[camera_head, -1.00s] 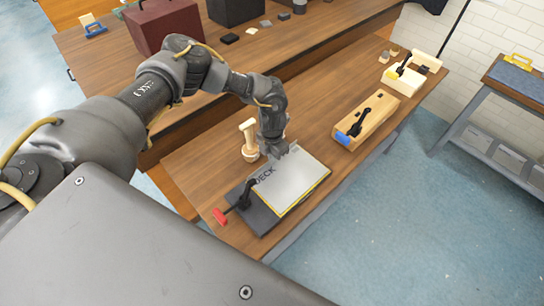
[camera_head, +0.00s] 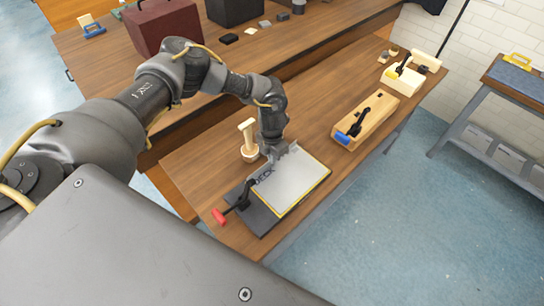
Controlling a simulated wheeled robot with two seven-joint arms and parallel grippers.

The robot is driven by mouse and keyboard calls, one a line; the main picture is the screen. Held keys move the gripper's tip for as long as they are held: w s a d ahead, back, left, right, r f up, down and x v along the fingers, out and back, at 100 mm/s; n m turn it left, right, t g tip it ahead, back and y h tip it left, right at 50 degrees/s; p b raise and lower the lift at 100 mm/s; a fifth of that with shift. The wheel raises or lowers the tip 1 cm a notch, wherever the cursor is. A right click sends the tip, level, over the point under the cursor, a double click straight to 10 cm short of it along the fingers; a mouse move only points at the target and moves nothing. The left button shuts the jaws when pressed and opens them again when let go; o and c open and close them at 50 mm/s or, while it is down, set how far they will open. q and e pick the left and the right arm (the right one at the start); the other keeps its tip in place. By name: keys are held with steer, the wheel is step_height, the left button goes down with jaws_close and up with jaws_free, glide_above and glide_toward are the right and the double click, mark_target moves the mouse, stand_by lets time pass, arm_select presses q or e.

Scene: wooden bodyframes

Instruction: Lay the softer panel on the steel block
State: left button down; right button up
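A light grey panel (camera_head: 294,180) with a yellow edge and dark lettering, partly covered, lies over a dark flat block (camera_head: 262,218) near the front of the workbench. I cannot tell whether it rests flat on the block, or how soft it is. The dark block shows along the panel's left and lower sides, with a black clamp with a red handle (camera_head: 219,216) at its left end. My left gripper (camera_head: 277,152) is at the panel's far left edge. Its fingertips are too small and covered to show whether they grip. My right gripper is not in view.
A pale wooden mallet-like tool (camera_head: 248,140) stands just left of my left gripper. A wooden block with a black clamp and blue end (camera_head: 366,118) lies to the right. Another clamp block (camera_head: 403,76) stands farther back. Bench top between them is clear.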

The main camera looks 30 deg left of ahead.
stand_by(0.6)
arm_select(q)
steer(key=c, duration=1)
jaws_free()
steer(key=shift+c, duration=0.2)
steer(key=shift+r, duration=0.1)
steer(key=shift+r+p, duration=2.35)
steer(key=shift+r, duration=1.05)
steer(key=shift+f, duration=0.1)
